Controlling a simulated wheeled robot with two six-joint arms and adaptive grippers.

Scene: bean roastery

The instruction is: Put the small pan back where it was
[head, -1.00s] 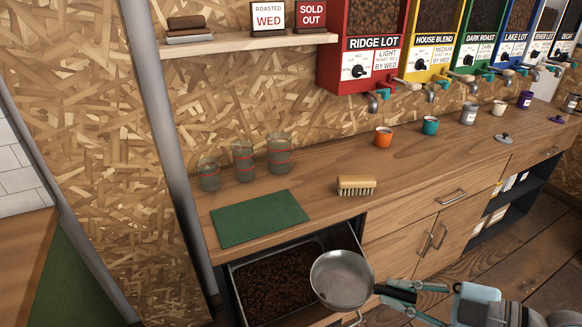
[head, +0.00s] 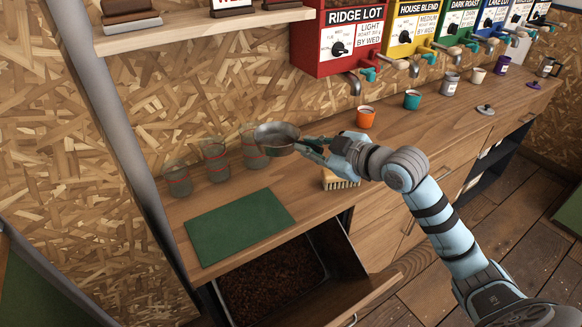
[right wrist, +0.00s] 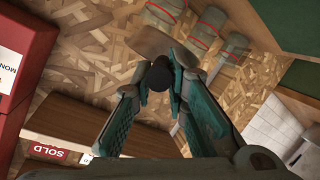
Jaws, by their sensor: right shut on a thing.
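The small metal pan (head: 277,136) is in the air above the wooden counter (head: 345,208), in the head view partly covering the rightmost glass. It appears close to level; what is inside it cannot be made out. My right gripper (head: 314,146) is shut on the pan's handle, to the right of the bowl. In the right wrist view, the right gripper (right wrist: 158,82) has its fingers around the dark handle end, with the pan (right wrist: 146,40) beyond it. My left gripper is not in view.
Several red-banded glasses (head: 216,163) stand at the back left. A green mat (head: 238,226) lies in front of them. A brush (head: 338,181) sits below my right gripper. An open drawer (head: 362,293) holds a tray of dark beans (head: 268,283). Orange (head: 366,118) and teal (head: 412,101) cups stand further right.

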